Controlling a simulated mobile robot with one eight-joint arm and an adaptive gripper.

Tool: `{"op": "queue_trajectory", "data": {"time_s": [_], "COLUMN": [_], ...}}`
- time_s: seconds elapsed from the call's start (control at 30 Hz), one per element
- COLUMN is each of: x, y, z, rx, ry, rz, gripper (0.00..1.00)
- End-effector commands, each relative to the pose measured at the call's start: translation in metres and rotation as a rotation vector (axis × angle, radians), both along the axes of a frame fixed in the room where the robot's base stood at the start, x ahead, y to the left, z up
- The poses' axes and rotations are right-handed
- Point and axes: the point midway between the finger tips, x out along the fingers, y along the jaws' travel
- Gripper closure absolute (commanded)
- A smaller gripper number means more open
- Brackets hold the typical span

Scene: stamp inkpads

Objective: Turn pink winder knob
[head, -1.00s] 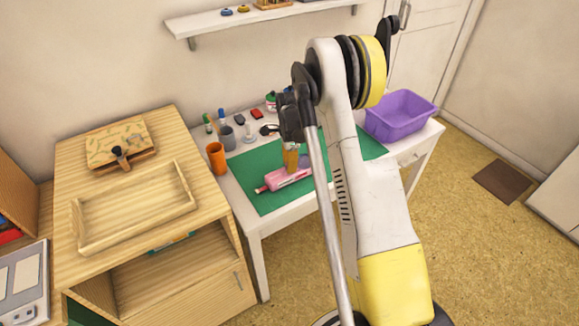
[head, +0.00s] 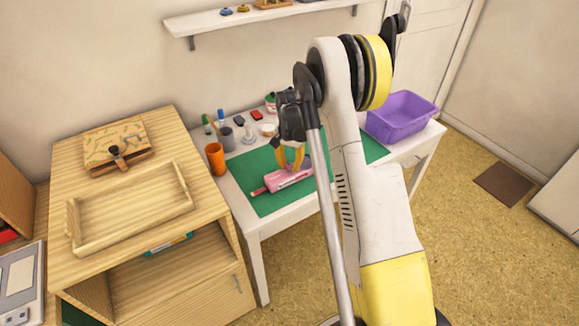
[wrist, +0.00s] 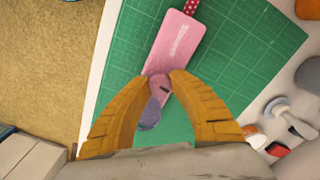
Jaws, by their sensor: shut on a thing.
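The pink winder (head: 287,179) lies on the green cutting mat (head: 260,205) on the white table. In the wrist view its flat pink body (wrist: 173,50) carries white lettering and has a red dotted strip at its far end. My gripper (wrist: 160,78) has its two orange fingers closed on the pink knob (wrist: 160,88) at the winder's near end. A dark slot shows on the knob. A bluish-grey rounded piece (wrist: 150,115) shows between the fingers, below the knob. In the head view my gripper (head: 290,166) reaches down to the winder, and the knob is hard to make out there.
An orange cup (head: 215,158), a grey cup with markers (head: 226,139) and several small items stand behind the mat. A purple bin (head: 401,118) is at the table's right end. A wooden cabinet with a tray (head: 130,208) stands left. The mat's front is clear.

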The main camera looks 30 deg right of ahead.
Motion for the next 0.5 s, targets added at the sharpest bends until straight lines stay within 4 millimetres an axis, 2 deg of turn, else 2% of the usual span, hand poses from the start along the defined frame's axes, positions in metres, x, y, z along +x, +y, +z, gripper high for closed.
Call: {"op": "queue_trajectory", "data": {"time_s": [0.23,0.5], "x": [-0.0002,-0.0002], "y": [0.0001,0.0001], "z": [-0.0005,-0.0003], "rx": [0.000,0.000], "ry": [0.000,0.000], "rz": [0.137,0.206], "gripper": [1.00,1.00]}}
